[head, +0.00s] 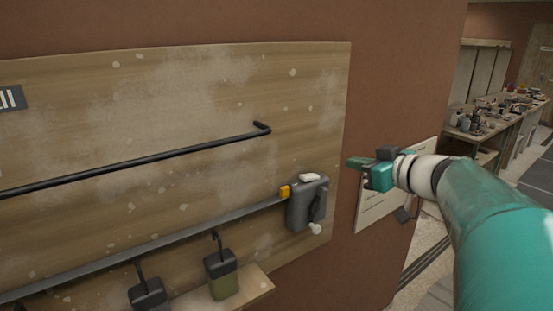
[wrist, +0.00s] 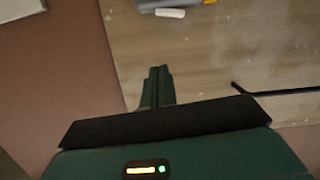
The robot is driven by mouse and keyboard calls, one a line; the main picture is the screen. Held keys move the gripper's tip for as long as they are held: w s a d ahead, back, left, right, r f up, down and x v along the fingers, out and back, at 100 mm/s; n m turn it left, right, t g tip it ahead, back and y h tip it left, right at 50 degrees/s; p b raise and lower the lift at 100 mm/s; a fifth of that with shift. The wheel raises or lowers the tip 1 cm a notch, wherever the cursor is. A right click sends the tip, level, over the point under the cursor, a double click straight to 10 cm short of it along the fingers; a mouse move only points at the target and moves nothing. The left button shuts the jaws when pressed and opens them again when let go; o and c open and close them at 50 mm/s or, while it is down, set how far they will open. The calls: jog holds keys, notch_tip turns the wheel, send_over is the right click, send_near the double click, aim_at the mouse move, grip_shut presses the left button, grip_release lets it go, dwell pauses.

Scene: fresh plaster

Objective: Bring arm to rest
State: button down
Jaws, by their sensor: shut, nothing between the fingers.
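My arm reaches in from the right in the head view. My gripper (head: 350,163) is shut and empty, its fingers pointing left toward the right edge of the wooden board (head: 200,95). It looks apart from the board and the wall. In the wrist view my gripper (wrist: 158,72) shows its two fingers together, with the wooden board (wrist: 240,50) beyond them and nothing between them.
A grey device (head: 305,207) with a yellow part sits at the right end of a dark rail (head: 150,244). A black bar (head: 140,160) crosses the board above it. Hanging containers (head: 221,275) are below. A cluttered workbench (head: 500,112) stands far right.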

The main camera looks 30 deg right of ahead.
jog(key=w+a+f+g+y, duration=0.2)
jog(key=a+f+g+y, duration=0.15)
jog(key=a, duration=0.75)
jog(key=s+a+f+g+h, duration=0.1)
jog(key=s+a+f+g, duration=0.2)
jog(key=a+f, duration=0.4)
jog(key=s+a+f+m+g+h, duration=0.1)
jog(key=s+a+f, duration=0.4)
jog(key=a, duration=0.9)
jog(key=shift+s+a+f+g+h, duration=0.15)
jog(key=shift+s+f+g+h, duration=0.25)
jog(key=shift+f+g+h, duration=0.55)
